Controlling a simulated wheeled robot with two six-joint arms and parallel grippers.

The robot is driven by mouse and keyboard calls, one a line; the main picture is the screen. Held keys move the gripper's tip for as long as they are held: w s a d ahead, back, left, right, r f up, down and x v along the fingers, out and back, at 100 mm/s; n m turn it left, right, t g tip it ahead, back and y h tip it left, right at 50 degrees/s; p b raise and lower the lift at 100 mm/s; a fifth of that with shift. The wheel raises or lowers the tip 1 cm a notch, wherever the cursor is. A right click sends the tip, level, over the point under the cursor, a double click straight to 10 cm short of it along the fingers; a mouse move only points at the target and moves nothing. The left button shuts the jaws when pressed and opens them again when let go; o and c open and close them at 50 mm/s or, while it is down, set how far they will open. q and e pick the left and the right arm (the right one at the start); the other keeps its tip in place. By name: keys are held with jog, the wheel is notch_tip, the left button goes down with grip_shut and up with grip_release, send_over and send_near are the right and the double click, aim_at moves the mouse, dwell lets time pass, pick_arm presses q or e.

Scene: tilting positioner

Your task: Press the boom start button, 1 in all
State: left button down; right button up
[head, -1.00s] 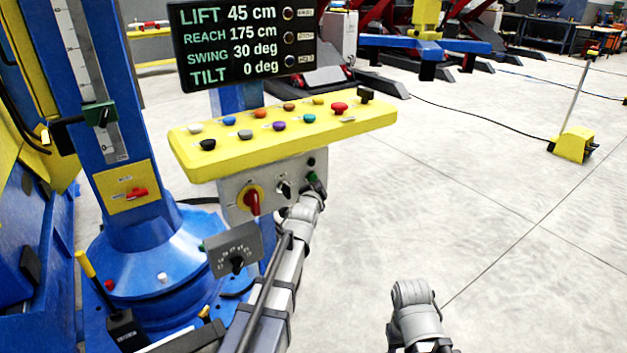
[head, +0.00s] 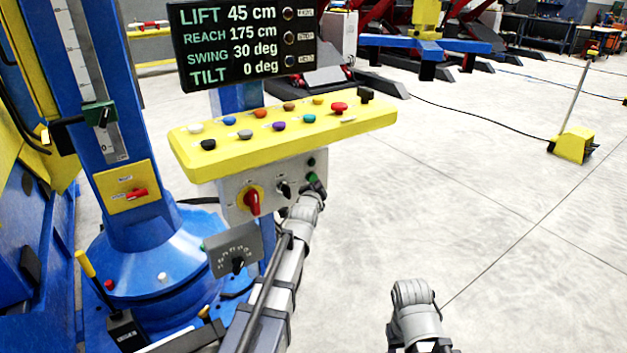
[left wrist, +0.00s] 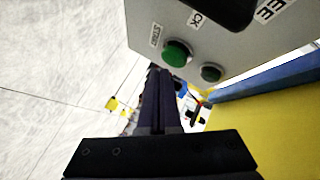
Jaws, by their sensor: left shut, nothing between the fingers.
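The green start button (head: 313,177) is on the front of the grey control box (head: 240,206), at its right end. In the left wrist view the round green button (left wrist: 177,53) stands out from the panel beside a label that seems to read START. My left gripper (head: 319,187) is shut and empty, close to the button in the head view and partly covering its surroundings. In the left wrist view its dark fingers (left wrist: 159,72) end just below and left of the button. I cannot tell whether they touch it.
A smaller dark green round part (left wrist: 211,73) sits beside the button. A red rotary switch (head: 252,202) and a black switch (head: 284,188) share the box. The yellow button console (head: 225,163) overhangs it. A dial plate (head: 222,254) is lower left.

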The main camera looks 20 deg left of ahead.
pick_arm(q)
jog(key=shift+w+a, duration=0.1)
jog(key=shift+w+a, duration=0.2)
jog(key=shift+w+a, duration=0.25)
jog(key=shift+a, duration=0.15)
dwell(0.8)
jog(key=shift+d, duration=0.1)
jog(key=shift+s+d, duration=0.55)
jog(key=shift+d, duration=0.1)
jog(key=shift+s+d, duration=0.8)
jog(key=shift+d, duration=0.2)
jog(key=shift+s+d, duration=0.75)
jog(key=shift+d, duration=0.2)
